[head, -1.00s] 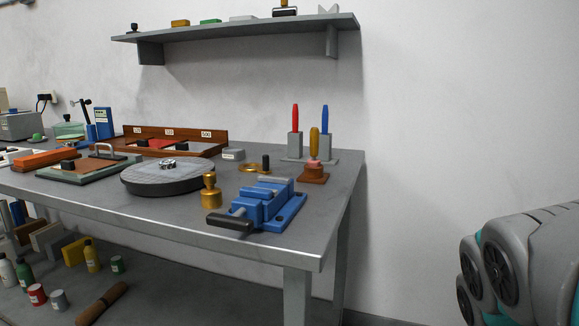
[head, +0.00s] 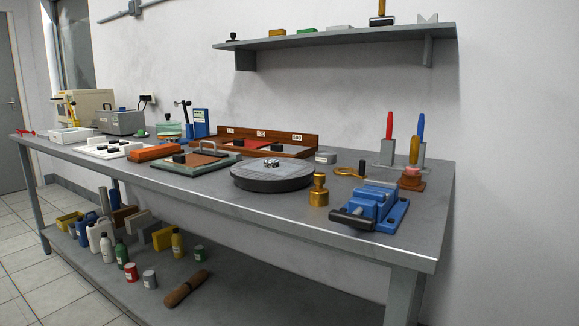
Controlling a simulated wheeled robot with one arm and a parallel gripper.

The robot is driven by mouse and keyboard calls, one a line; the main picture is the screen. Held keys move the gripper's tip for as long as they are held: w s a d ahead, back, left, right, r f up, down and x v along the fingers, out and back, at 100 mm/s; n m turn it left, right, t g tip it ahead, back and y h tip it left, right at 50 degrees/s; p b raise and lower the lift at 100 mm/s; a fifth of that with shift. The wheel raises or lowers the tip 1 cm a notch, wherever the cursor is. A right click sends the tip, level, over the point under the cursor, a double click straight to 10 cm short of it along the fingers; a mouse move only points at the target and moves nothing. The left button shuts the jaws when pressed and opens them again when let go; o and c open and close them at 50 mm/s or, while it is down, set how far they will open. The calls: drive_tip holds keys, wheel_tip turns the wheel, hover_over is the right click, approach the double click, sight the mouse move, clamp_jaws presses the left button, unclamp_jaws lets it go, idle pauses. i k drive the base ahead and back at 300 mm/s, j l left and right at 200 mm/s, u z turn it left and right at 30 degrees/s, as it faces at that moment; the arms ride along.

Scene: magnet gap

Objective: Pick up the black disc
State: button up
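I cannot single out a small black disc with certainty. A large round plate (head: 272,180) with a dark side and a grey top lies on the bench, with small shiny metal pieces (head: 271,163) on it. Small black blocks lie on the brown-framed board (head: 195,164) and on the white board (head: 108,150). My gripper is not in view.
The grey bench (head: 330,234) holds a blue vise (head: 373,207) at its front right, a brass weight (head: 319,190) and a tool stand (head: 401,157). Bottles and cans stand on the lower shelf (head: 236,285). A wall shelf (head: 340,36) hangs above. Floor at the left is clear.

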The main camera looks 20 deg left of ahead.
sight(271, 163)
drive_tip(key=k+j+u, duration=0.1)
drive_tip(key=j+u, duration=0.75)
drive_tip(key=j, duration=0.15)
